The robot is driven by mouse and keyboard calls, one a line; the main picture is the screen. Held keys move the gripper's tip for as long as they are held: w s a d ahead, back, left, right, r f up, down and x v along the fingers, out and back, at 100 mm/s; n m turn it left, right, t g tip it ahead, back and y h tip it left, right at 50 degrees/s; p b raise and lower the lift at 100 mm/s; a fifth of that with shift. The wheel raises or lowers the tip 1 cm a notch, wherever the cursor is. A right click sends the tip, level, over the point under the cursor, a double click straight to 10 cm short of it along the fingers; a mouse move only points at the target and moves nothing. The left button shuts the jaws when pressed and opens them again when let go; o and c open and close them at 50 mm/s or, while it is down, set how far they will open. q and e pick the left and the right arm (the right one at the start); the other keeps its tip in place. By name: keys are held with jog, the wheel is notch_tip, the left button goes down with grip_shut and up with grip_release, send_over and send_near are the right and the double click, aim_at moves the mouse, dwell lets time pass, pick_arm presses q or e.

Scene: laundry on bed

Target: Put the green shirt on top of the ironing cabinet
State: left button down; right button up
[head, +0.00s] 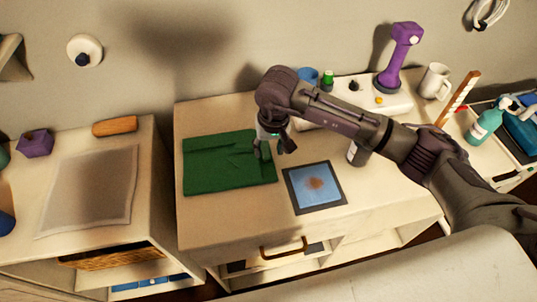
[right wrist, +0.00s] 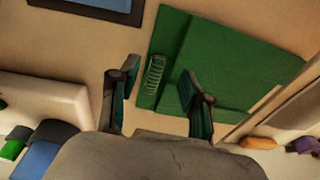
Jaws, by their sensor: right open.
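The green shirt (head: 225,165) lies folded flat on top of the wooden cabinet (head: 225,232) in the middle of the head view. In the right wrist view, the shirt (right wrist: 225,65) fills much of the upper right. My right gripper (head: 272,152) points down over the shirt's right edge, with its fingers apart and nothing between them. In the right wrist view, the open fingers (right wrist: 158,78) frame the shirt's edge and a small ribbed patch. I cannot tell whether they touch the cloth. My left gripper is not in view.
A dark-framed blue panel (head: 314,188) with a brown spot lies right of the shirt. A purple device (head: 401,55), white mug (head: 434,81) and teal bottle (head: 484,125) stand right and behind.

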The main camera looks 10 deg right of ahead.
notch_tip(320, 180, up, 8)
jog(key=s+b, duration=0.1)
jog(key=b, duration=0.1)
jog(key=shift+d+r, duration=0.15)
jog(key=shift+d, duration=0.05)
dwell(0.3)
